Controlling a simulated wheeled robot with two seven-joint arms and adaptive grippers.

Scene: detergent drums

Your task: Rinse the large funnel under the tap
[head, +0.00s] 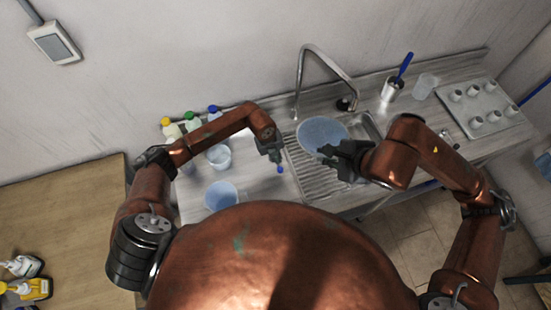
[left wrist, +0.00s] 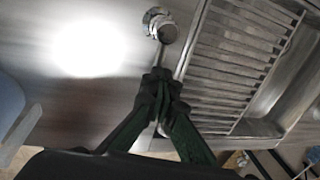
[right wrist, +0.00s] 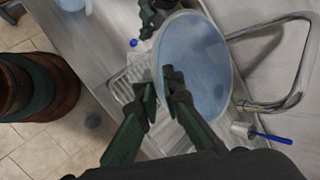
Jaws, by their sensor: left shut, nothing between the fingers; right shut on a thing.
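The large funnel (head: 322,130) is a translucent blue round piece, tilted with its wide mouth showing, above the sink area. It also shows in the right wrist view (right wrist: 200,62). My right gripper (head: 338,150) is shut on its near edge. The tall curved metal tap (head: 300,72) stands behind the funnel; it shows at the right of the right wrist view (right wrist: 293,95). I see no running water. My left gripper (head: 275,157) is shut and empty, left of the funnel, with a small blue knob (head: 280,169) by its tip. The funnel's spout is hidden.
A ribbed drainboard (head: 312,181) lies beside the sink basin (head: 366,128). Coloured-cap bottles (head: 191,120) and a bluish container (head: 221,195) stand left. A metal cup (head: 390,91) with a blue-handled tool and a tray of white cups (head: 480,106) stand right.

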